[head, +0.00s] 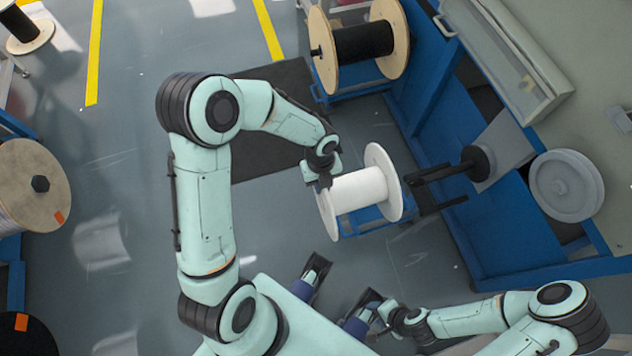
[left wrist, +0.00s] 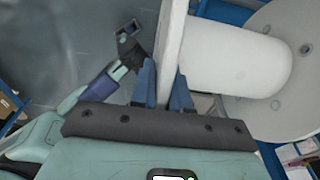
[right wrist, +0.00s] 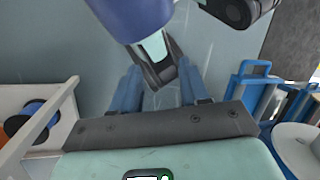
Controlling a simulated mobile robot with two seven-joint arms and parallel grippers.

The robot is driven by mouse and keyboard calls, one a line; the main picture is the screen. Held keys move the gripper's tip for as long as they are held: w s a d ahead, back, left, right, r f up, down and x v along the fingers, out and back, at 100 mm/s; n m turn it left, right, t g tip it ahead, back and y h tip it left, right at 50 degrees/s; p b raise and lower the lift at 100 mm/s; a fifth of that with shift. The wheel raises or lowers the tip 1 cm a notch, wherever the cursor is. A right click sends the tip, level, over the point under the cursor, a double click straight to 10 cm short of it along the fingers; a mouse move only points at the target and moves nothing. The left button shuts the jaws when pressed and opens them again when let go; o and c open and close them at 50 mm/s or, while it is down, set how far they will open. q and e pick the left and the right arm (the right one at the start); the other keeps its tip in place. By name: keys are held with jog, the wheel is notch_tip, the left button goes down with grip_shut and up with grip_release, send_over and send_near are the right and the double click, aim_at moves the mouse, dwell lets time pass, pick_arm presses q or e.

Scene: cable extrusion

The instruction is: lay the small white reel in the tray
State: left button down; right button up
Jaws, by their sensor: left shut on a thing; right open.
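The white reel (head: 358,190) is in the middle right of the head view, its axle lying roughly level. My left gripper (head: 318,180) is shut on the rim of its near-left flange. In the left wrist view the flange (left wrist: 171,40) stands between the two blue fingers (left wrist: 165,88), with the white barrel (left wrist: 235,62) to the right. A blue frame (head: 350,222) shows below the reel; I cannot tell if they touch or if this is the tray. My right gripper (head: 384,312) is open and empty, low in the head view; its fingers show apart in the right wrist view (right wrist: 160,92).
A blue machine (head: 440,140) with a dark spindle (head: 474,163) and a grey reel (head: 566,186) stands to the right. A wooden reel with black cable (head: 362,44) is at the back. A white rack (right wrist: 50,130) holds small coloured spools.

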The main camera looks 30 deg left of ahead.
aim_at(362, 178)
pick_arm(q)
jog(key=shift+w+d+f+b, duration=0.3)
jog(key=shift+w+d+b, duration=0.2)
jog(key=shift+w+d, duration=0.6)
jog(key=shift+w+d+f+b, duration=0.3)
jog(key=shift+w+d+b, duration=0.2)
jog(key=shift+w+d, duration=0.6)
jog(key=shift+w+d+f+b, duration=0.3)
jog(key=shift+w+d+b, duration=0.3)
jog(key=shift+w, duration=0.9)
jog(key=shift+w+d+f+b, duration=0.2)
jog(key=shift+w+d+b, duration=0.1)
jog(key=shift+w+d, duration=0.7)
jog(key=shift+w+f+b, duration=0.15)
jog(key=shift+f+b, duration=2)
jog(key=shift+f, duration=0.85)
jog(key=shift+f+b, duration=0.7)
jog(key=shift+f, duration=0.6)
pick_arm(e)
jog(key=w+d+f+t+h, duration=0.1)
jog(key=w+d+f+t, duration=0.2)
jog(key=w+f, duration=0.7)
jog(key=shift+w+d+m+t+h, duration=0.4)
jog(key=shift+w+d, duration=0.05)
jog(key=shift+d, duration=0.4)
pick_arm(q)
jog(key=shift+f, duration=0.4)
pick_arm(e)
jog(key=shift+f, duration=0.25)
